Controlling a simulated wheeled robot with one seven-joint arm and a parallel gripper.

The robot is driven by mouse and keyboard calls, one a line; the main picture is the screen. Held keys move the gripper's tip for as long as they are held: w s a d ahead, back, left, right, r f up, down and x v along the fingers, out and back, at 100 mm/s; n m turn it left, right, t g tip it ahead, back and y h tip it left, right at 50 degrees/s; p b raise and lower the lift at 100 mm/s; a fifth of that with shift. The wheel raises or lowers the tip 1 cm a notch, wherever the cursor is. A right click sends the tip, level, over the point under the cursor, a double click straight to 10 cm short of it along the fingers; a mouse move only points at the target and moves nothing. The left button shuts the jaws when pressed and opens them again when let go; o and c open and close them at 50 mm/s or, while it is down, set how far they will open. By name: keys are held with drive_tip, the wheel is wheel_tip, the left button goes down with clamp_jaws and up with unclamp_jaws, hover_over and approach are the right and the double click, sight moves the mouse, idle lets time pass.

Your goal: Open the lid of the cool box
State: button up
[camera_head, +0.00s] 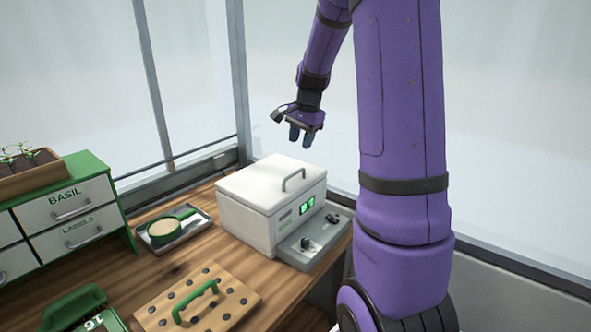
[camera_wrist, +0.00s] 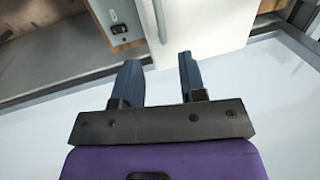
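The cool box (camera_head: 246,226) is a white box on the wooden bench. Its lid (camera_head: 255,186) lies flat and closed on top, with a grey bar handle (camera_head: 293,179) standing up from it. My gripper (camera_head: 301,143) hangs above and behind the lid, apart from it, with fingers pointing down. In the wrist view my gripper (camera_wrist: 160,72) is open, with an empty gap between two dark fingers. A white surface lies beyond the fingertips there; I cannot tell for sure whether it is the cool box.
A control panel (camera_head: 313,243) with knobs adjoins the box's front. A metal tray (camera_head: 153,240) with a green-handled sieve (camera_head: 165,226) stands left of it. A wooden dibber board (camera_head: 235,299) with a green handle lies in front. A green drawer unit (camera_head: 93,166) stands far left; window frames rise behind.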

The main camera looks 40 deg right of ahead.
sight(296, 173)
drive_tip(key=f, duration=0.3)
drive_tip(key=w+f, duration=0.1)
drive_tip(key=f, duration=0.3)
drive_tip(key=w+f, duration=0.1)
drive_tip(key=f, duration=0.2)
drive_tip(key=shift+a+f, duration=0.1)
drive_tip(key=shift+f, duration=0.1)
clamp_jaws()
